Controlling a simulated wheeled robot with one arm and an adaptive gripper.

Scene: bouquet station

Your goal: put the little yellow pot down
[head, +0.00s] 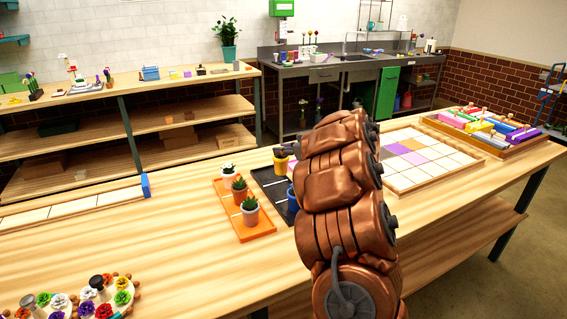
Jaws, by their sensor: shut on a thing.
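The little yellow pot (281,164) is in the head view, just left of my copper arm. It is at the back end of a black tray (265,184), with something dark at its top. I cannot tell whether it rests on the tray or hangs just above it. My arm rises in front of the tray and hides its right part. My gripper is hidden behind the arm, so its hold does not show. A blue pot (293,199) stands on the tray, partly covered by the arm.
An orange tray (262,231) with several potted plants lies left of the black tray. A white-tiled board (455,168) and a crate of colourful blocks (462,133) are right. Flower-filled holders (70,305) stand front left.

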